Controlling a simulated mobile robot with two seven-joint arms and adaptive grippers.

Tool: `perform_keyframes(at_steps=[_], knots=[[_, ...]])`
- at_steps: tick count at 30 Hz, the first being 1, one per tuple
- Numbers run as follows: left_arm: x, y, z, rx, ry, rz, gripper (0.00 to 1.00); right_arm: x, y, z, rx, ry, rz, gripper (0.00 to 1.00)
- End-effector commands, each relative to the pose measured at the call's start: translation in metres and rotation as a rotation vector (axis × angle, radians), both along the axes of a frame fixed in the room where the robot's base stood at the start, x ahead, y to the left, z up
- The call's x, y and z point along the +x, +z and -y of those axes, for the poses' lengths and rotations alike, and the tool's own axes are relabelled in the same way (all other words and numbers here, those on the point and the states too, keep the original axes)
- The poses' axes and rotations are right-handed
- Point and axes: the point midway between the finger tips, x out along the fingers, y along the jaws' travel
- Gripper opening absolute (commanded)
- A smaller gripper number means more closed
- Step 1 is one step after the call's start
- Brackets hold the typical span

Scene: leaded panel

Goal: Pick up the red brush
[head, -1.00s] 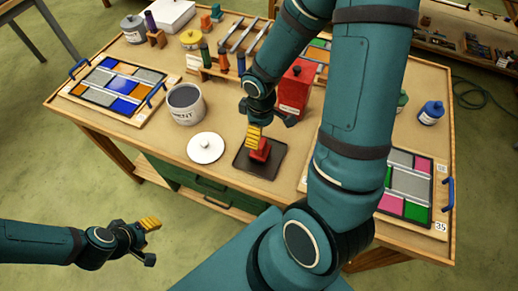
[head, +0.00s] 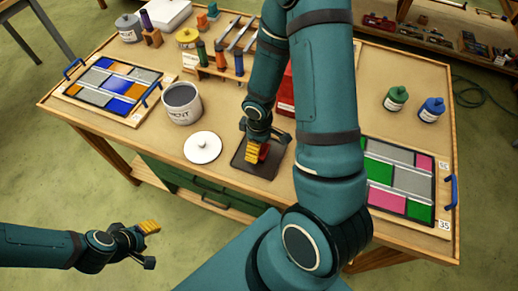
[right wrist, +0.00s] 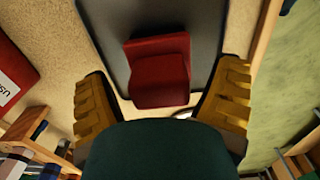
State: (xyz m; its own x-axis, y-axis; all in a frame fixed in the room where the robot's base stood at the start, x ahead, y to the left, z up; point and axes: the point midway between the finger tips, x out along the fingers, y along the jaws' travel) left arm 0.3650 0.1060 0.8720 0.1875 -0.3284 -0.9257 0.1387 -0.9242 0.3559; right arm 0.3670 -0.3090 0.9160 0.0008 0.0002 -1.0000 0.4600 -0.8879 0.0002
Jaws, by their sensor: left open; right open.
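The red brush (head: 264,152) lies on a dark tray (head: 250,168) near the front edge of the workbench, mostly hidden behind my right gripper in the head view. In the right wrist view the brush (right wrist: 160,72) shows as a red block on the dark tray (right wrist: 208,20). My right gripper (head: 254,153) is over the tray, and its yellow fingers (right wrist: 163,100) are open on either side of the brush's near end, apart from it. My left gripper (head: 150,243) is open and empty, off the bench at lower left.
A white lid (head: 203,147) lies just left of the tray, with a grey cement pot (head: 182,103) behind it. A red box (head: 286,92) stands behind my right arm. Leaded panels lie left (head: 112,86) and right (head: 400,180).

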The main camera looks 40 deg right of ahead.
Motion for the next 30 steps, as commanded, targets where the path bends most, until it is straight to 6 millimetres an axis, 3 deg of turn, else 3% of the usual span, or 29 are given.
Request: perform_keyframes(at_steps=[2, 9, 20, 30], knots=[[0.000, 0.000, 0.000, 0.000, 0.000, 0.000, 0.47, 0.000, 0.000, 0.000, 0.000, 0.000, 0.000, 0.87], [0.000, 0.000, 0.000, 0.000, -0.001, 0.000, 0.47, 0.000, 0.001, 0.000, 0.000, 0.000, 0.000, 0.09], [0.000, 0.003, 0.000, -0.001, -0.001, 0.000, 0.47, 0.000, 0.008, 0.000, 0.000, -0.002, 0.001, 0.09], [-0.001, 0.022, -0.001, -0.004, -0.002, 0.000, 0.47, 0.001, 0.070, 0.001, -0.001, -0.003, 0.005, 0.09]])
